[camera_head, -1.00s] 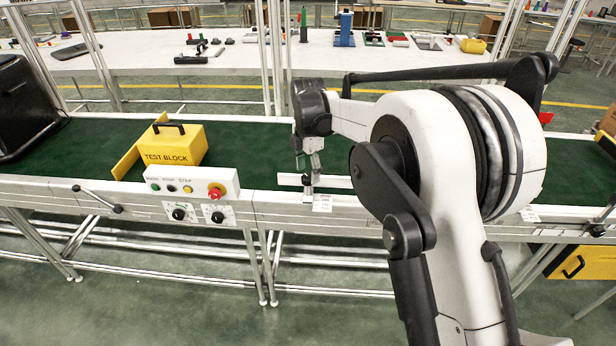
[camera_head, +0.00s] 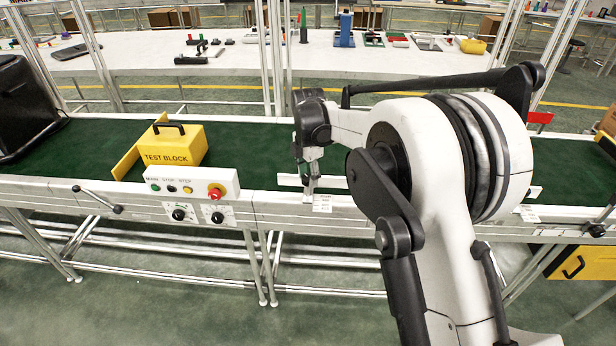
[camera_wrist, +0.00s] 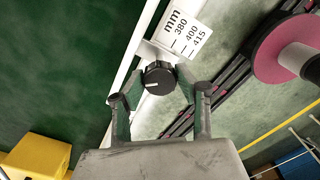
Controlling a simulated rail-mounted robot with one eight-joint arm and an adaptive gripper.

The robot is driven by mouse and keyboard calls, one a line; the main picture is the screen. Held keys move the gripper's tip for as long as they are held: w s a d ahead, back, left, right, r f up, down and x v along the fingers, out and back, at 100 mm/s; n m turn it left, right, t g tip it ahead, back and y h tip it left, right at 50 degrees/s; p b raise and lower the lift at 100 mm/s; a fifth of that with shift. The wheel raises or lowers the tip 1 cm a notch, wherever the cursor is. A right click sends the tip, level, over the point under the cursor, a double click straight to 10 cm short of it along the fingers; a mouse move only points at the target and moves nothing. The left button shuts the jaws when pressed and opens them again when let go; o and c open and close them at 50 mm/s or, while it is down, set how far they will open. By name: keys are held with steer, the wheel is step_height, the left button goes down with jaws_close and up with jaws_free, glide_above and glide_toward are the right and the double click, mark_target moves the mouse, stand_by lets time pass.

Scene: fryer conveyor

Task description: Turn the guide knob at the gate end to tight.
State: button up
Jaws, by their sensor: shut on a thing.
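The guide knob (camera_wrist: 158,78) is round and black with a short white line on its top, seen in the wrist view. A white scale label (camera_wrist: 187,32) marked mm, 380, 400, 415 is beside it; it also shows in the head view (camera_head: 322,201). My gripper (camera_wrist: 160,84) has one finger on each side of the knob and is shut on it. In the head view my gripper (camera_head: 312,180) points down at the near conveyor rail (camera_head: 270,208); the knob is too small to make out there. The white guide rail (camera_head: 290,180) lies beside it.
A yellow test block (camera_head: 185,146) sits on the green belt (camera_head: 240,150) to the left. A control box (camera_head: 192,181) with buttons and a red stop button is on the near rail, with two dials below. A pink-and-white roller-like object (camera_wrist: 290,50) shows in the wrist view.

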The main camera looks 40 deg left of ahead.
steer(key=shift+m, duration=0.3)
steer(key=m+b, duration=0.1)
steer(key=m, duration=0.1)
steer(key=shift+m+b, duration=0.35)
steer(key=shift+m, duration=0.05)
steer(key=m+b, duration=0.1)
steer(key=m, duration=0.2)
steer(key=shift+m, duration=0.3)
steer(key=m+b, duration=0.1)
steer(key=m, duration=0.2)
steer(key=shift+m, duration=0.3)
steer(key=shift+m+b, duration=0.35)
steer(key=shift+m, duration=1.75)
steer(key=o, duration=1.1)
steer(key=shift+o, duration=0.2)
